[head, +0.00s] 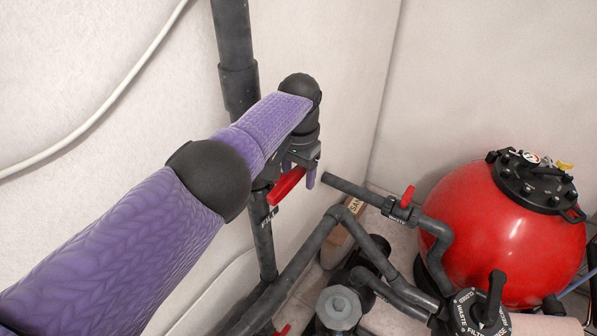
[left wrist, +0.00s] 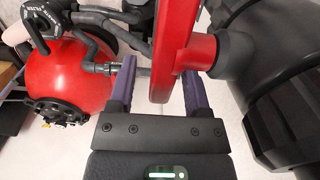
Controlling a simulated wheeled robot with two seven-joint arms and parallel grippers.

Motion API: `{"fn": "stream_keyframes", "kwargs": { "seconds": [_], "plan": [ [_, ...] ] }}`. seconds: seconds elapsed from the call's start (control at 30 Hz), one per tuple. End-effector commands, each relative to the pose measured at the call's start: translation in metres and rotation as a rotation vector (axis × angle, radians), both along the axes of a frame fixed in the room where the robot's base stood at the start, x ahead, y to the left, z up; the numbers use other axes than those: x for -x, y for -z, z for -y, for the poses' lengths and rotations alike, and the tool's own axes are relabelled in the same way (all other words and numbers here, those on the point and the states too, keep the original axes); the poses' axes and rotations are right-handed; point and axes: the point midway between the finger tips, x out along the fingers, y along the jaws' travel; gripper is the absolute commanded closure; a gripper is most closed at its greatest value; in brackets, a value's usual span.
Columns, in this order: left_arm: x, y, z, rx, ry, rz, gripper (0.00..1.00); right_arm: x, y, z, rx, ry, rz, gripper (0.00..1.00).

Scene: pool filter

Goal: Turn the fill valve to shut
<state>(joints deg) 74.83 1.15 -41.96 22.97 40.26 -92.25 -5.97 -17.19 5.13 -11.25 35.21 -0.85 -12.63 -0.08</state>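The fill valve's red handle (head: 287,185) sits on the dark vertical pipe by the wall, above a partly hidden label that seems to read "FILL". My left gripper (head: 298,172) is at this handle, and my purple arm hides most of the valve body. In the left wrist view the red handle (left wrist: 172,50) reaches in between the two purple fingers of the left gripper (left wrist: 160,88). The fingers are apart, with a clear gap on the handle's left side. The handle lies nearer the right finger; I cannot tell whether they touch. My right gripper is not in view.
A red filter tank (head: 500,230) stands at the right, with a black multiport valve (head: 482,312) in front. A second red-handled valve (head: 402,205) is on a grey pipe. Pipes and a pump (head: 338,308) crowd the floor. A white wall (head: 340,70) is close behind.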

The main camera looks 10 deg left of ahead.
Motion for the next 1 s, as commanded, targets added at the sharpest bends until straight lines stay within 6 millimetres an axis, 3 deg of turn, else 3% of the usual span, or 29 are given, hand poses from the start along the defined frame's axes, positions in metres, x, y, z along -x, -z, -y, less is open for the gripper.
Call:
{"fn": "stream_keyframes", "kwargs": {
  "seconds": [0.27,0.5,0.67,1.0],
  "plan": [
    [-0.001,-0.007,0.000,0.000,0.000,0.003,0.38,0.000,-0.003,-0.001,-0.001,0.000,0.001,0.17],
    [-0.002,-0.066,0.000,0.000,-0.001,0.007,0.38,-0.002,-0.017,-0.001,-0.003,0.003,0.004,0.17],
    [-0.002,-0.093,0.001,0.000,-0.001,0.003,0.38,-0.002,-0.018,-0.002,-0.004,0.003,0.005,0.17],
    [-0.002,-0.100,0.001,0.000,0.001,0.001,0.38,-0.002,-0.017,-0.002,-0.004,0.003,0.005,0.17]
  ]
}}
